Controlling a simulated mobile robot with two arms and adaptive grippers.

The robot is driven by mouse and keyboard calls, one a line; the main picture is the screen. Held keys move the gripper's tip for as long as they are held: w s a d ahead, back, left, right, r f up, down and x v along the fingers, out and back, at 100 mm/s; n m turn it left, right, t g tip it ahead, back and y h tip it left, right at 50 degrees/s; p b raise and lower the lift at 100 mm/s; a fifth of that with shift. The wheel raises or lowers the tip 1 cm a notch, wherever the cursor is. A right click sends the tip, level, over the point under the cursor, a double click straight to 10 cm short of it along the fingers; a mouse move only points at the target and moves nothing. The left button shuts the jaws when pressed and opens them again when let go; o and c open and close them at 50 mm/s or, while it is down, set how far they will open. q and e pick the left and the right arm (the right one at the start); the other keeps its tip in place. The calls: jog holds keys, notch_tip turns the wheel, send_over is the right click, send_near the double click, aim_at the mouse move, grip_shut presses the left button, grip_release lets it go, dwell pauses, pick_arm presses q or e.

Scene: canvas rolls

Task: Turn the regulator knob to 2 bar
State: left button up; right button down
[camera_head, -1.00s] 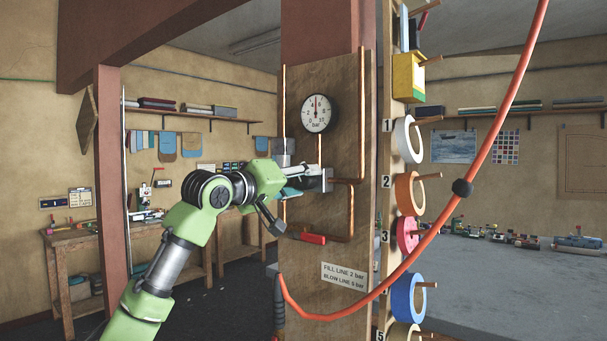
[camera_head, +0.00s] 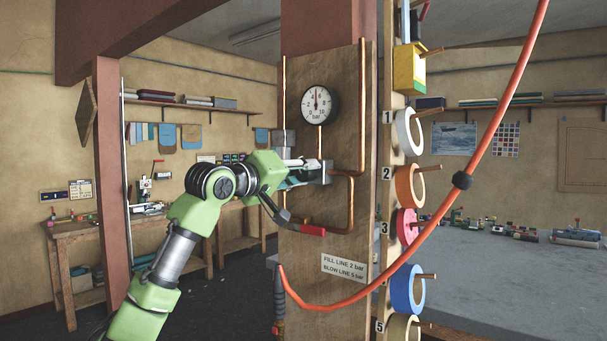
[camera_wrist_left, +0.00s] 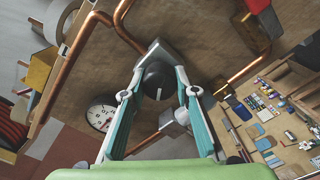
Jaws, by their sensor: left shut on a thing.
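The regulator knob (camera_wrist_left: 158,78) is dark and round with a pale mark line, on a grey body (camera_wrist_left: 160,52) in the left wrist view. My left gripper (camera_wrist_left: 157,84) has its two fingers on either side of the knob and is shut on it. In the head view the left gripper (camera_head: 318,170) reaches the grey regulator on the wooden panel, and its fingers hide the knob. The round pressure gauge (camera_head: 319,104) above has its needle pointing nearly straight up, around the 4 to 6 marks. It also shows in the left wrist view (camera_wrist_left: 101,114). My right gripper is not in view.
Copper pipes (camera_head: 351,205) run along the wooden panel. A sign (camera_head: 344,269) reads "FILL LINE 2 bar, BLOW LINE 5 bar". An orange hose (camera_head: 420,247) hangs across the front, near tape rolls (camera_head: 408,290) on pegs.

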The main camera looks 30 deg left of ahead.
pick_arm(q)
jog(key=n, duration=0.8)
jog(key=shift+d+f+n, duration=0.1)
jog(key=shift+n, duration=0.2)
jog(key=n+p, duration=0.1)
jog(key=n, duration=0.3)
jog(key=shift+n, duration=0.3)
jog(key=shift+f+n+p, duration=0.1)
jog(key=shift+n+p, duration=0.45)
jog(key=shift+n, duration=1.35)
jog(key=o, duration=1.1)
